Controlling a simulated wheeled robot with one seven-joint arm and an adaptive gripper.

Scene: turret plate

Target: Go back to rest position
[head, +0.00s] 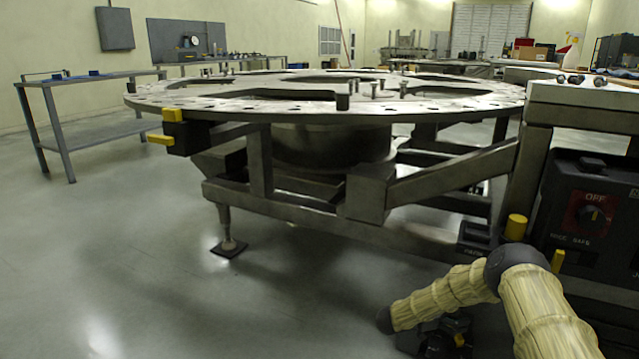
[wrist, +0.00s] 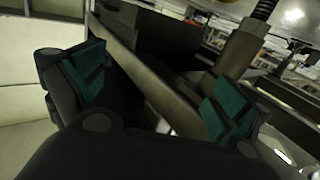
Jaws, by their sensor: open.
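My gripper (wrist: 154,88) shows in the wrist view with its two dark fingers spread wide and teal pads facing each other. Nothing is held between the pads. A dark metal beam runs diagonally behind the gap; I cannot tell how far it is from the fingers. In the head view my arm's pale ribbed links rise from the lower right and bend at a dark joint, low in front of the stand. The gripper is not clearly seen there. The round turret plate (head: 450,99) lies level on its metal stand (head: 300,212), above and beyond the arm.
A control box (head: 590,215) with an OFF dial stands close on the right, beside my arm. A yellow-and-black clamp (head: 185,132) sits at the plate's left edge. A stand foot (head: 229,247) rests on the floor. A workbench (head: 75,82) is far left; the left floor is clear.

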